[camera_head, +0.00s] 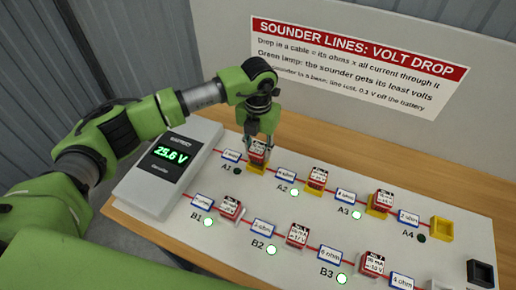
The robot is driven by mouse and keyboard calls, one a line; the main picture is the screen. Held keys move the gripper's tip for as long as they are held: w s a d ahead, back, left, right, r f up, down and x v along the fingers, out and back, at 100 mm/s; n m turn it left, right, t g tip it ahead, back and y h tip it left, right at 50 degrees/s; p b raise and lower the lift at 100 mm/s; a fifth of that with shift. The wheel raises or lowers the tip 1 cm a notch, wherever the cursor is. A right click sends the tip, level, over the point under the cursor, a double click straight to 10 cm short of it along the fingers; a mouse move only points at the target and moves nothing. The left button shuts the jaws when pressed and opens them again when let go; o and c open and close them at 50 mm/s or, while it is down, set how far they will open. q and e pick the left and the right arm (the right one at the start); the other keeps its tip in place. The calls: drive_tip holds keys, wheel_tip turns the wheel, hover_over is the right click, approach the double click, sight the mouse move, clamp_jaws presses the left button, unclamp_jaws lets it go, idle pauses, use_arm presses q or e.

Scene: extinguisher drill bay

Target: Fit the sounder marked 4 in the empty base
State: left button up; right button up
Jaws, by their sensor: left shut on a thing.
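My left gripper (260,138) is shut on a red-and-white sounder (258,151) at A1. The sounder is in or just above a yellow base (257,169); I cannot tell if it is seated, and its marking is too small to read. An empty yellow base (442,229) is at A4, at the right end of the upper line. Other red sounders stand in yellow bases at A2 (317,178) and A3 (381,201). More red sounders stand at B1 (230,207), B2 (297,234) and B3 (373,264). My right gripper is out of view.
The battery box (175,165) reads 25.6 V. Lamps at A2, A3, B1, B2 and B3 are green; those at A1 (237,171) and A4 (421,238) are dark. A black box (481,273) stands at the lower right. A sign (357,60) is on the panel behind.

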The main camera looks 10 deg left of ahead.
use_arm(q)
drive_tip(key=shift+b, duration=0.45)
idle(1.1)
drive_tip(key=shift+f+b, duration=1.3)
drive_tip(key=shift+f, duration=0.05)
idle(0.8)
drive_tip(key=o, duration=1.3)
drive_tip(key=shift+c, duration=0.2)
drive_tip(key=o, duration=0.3)
drive_tip(key=shift+r, duration=0.1)
drive_tip(key=shift+r+p, duration=1.75)
drive_tip(key=shift+r, duration=1.75)
